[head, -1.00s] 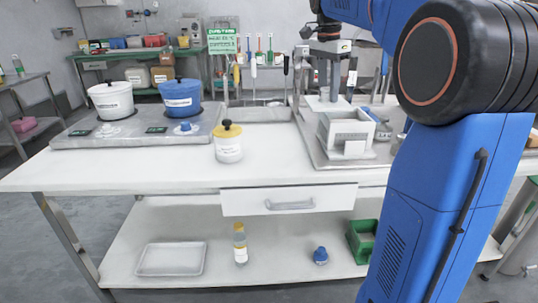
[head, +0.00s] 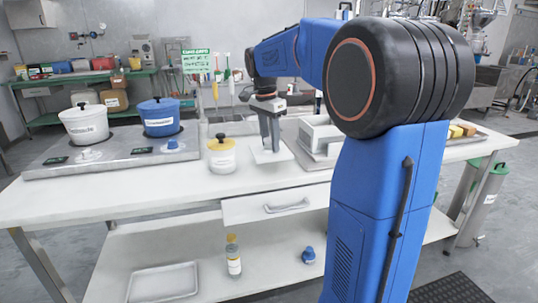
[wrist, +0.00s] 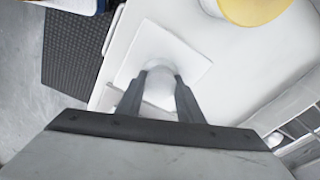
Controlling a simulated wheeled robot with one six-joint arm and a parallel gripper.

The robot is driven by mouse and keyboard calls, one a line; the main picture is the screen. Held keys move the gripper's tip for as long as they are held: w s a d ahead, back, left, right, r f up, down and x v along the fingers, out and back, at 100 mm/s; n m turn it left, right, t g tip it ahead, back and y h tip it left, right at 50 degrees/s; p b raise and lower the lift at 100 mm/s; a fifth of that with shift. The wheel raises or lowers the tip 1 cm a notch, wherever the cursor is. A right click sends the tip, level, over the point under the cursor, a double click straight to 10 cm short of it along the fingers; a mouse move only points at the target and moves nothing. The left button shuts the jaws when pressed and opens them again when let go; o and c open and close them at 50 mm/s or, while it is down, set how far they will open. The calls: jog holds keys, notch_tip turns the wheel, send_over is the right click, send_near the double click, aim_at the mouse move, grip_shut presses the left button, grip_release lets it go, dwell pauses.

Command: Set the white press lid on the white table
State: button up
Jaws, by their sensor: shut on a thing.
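The white press lid is a flat square plate with a knob, seen in the head view (head: 268,154) and the wrist view (wrist: 190,58). My gripper (head: 270,143) points down and is shut on the lid's knob, which shows between the fingers in the wrist view (wrist: 160,88). The plate is about level, over the white table (head: 190,188) between the yellow-lidded pot and the white press box. I cannot tell whether the plate touches the table or hangs just above it.
The yellow-lidded pot (head: 221,157) stands close left of the lid. The white press box (head: 318,136) stands close on its right. A grey hotplate (head: 110,152) bears a white pot (head: 86,124) and a blue pot (head: 159,117). The table's front strip is clear.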

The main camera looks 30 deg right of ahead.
aim_at(271, 152)
jog(key=shift+f, duration=2.2)
jog(key=shift+f, duration=0.15)
jog(key=o, duration=1.2)
jog(key=shift+c, duration=0.2)
jog(key=r, duration=0.4)
jog(key=a+r, duration=0.1)
jog(key=r, duration=0.7)
jog(key=shift+s+a+r, duration=0.1)
jog(key=shift+s+a, duration=0.05)
jog(key=shift+a, duration=0.05)
